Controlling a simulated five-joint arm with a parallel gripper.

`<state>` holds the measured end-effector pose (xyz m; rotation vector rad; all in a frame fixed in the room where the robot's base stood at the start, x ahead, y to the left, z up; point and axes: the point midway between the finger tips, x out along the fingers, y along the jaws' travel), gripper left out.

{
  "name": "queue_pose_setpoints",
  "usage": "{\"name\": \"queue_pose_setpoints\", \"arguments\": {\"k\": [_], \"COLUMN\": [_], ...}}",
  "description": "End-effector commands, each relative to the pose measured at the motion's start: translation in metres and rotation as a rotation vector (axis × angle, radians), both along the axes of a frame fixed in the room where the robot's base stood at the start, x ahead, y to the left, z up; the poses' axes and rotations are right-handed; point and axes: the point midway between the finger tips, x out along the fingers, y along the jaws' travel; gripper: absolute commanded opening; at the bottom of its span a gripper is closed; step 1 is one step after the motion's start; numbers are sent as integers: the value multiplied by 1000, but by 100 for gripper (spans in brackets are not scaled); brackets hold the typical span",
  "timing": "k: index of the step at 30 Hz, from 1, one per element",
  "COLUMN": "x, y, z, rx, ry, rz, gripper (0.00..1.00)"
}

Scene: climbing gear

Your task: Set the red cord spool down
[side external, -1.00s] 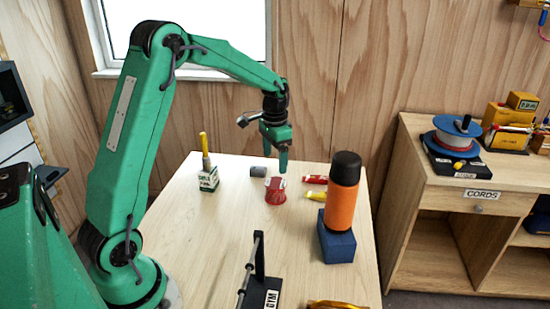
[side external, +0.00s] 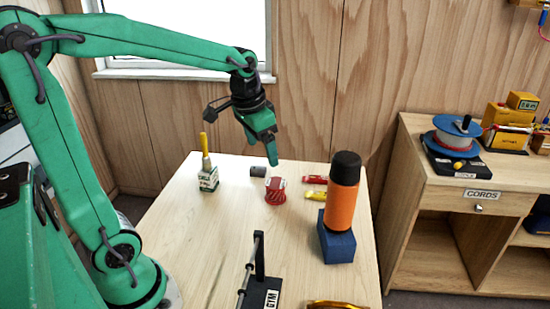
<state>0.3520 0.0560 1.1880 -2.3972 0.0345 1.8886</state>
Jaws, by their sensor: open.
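The red cord spool (side external: 275,191) stands on the light wooden table (side external: 215,250), toward its back, with a pale label patch on its upper part. My gripper (side external: 273,160) is above the spool, tilted, with its fingertips pointing down close over the spool's top. The gripper is open and nothing shows between its fingers. The fingers overlap in this view, so the gap between them is hidden. Whether a fingertip touches the spool's top I cannot tell.
A small grey cylinder (side external: 258,171) lies just left of the spool. Red (side external: 314,180) and yellow (side external: 316,195) tubes lie to its right. An orange bottle (side external: 342,204) stands on a blue block (side external: 335,243).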

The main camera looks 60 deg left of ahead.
Motion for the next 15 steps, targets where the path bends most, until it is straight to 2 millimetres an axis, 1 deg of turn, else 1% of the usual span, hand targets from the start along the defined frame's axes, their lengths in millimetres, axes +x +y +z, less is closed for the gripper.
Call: {"name": "queue_pose_setpoints", "arguments": {"k": [1, 6, 10, 15], "x": [-10, -40, -64, -93], "y": [-6, -22, -33, -45], "z": [5, 15, 19, 19], "rx": [0, -8, -18, -36], "ry": [-21, -82, -127, -185], "rz": [1, 17, 29, 45], "gripper": [80, 80, 80, 80]}}
